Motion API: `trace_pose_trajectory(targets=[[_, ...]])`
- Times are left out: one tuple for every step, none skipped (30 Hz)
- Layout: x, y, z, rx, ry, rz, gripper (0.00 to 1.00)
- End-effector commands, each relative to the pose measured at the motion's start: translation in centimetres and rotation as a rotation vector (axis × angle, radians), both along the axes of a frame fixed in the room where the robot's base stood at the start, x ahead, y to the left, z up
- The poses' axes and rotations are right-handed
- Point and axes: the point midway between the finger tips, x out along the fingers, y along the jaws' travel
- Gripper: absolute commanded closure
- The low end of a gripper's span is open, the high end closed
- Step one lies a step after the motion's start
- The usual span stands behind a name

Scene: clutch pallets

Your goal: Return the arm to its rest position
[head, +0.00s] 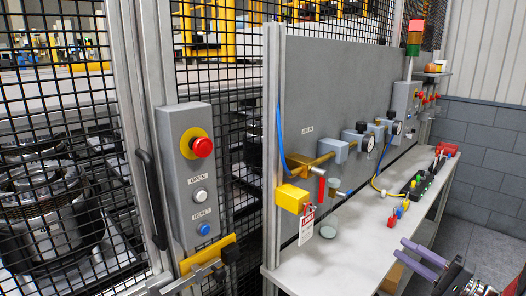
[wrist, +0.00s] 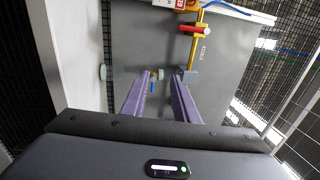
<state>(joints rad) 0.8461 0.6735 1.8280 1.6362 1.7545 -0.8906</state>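My gripper (head: 400,247) is at the lower right of the head view, in front of the bench. Its two purple fingers point left towards the grey panel and are parted, with nothing between them. In the wrist view my gripper (wrist: 162,77) also shows with a clear gap between the fingertips. The grey panel (wrist: 140,40) lies beyond the tips there. Most of my arm is out of view.
The grey panel (head: 330,85) carries a yellow box (head: 291,198) with a hanging tag (head: 306,225), brass piping and gauges. The white bench (head: 345,255) holds coloured-handled items (head: 418,185) at its far end. A control box (head: 190,170) and mesh fence stand left. Grey floor (head: 490,235) is clear at right.

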Motion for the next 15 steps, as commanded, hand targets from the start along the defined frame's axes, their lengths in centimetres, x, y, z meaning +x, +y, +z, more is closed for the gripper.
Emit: trace_pose_trajectory(targets=[[0.0,-0.1,-0.4,0.007,0.026,0.001,0.73],[0.0,-0.1,-0.7,0.008,0.045,0.004,0.73],[0.0,0.0,-1.2,0.01,0.073,0.008,0.73],[-0.1,0.1,-1.7,0.011,0.097,0.014,0.73],[-0.2,0.2,-2.1,0.012,0.119,0.02,0.73],[-0.4,0.5,-2.8,0.014,0.152,0.028,0.73],[-0.5,0.7,-3.2,0.015,0.175,0.034,0.73],[-0.7,0.9,-3.8,0.015,0.2,0.041,0.73],[-1.0,1.1,-4.5,0.016,0.232,0.05,0.73],[-1.2,1.4,-5.0,0.016,0.257,0.057,0.73],[-1.4,1.6,-5.5,0.014,0.281,0.064,0.73],[-1.7,1.9,-6.1,0.011,0.315,0.073,0.73],[-2.0,2.2,-6.6,0.009,0.339,0.081,0.73],[-2.3,2.4,-7.0,0.004,0.366,0.088,0.73],[-2.8,2.8,-7.5,-0.003,0.399,0.098,0.73]])
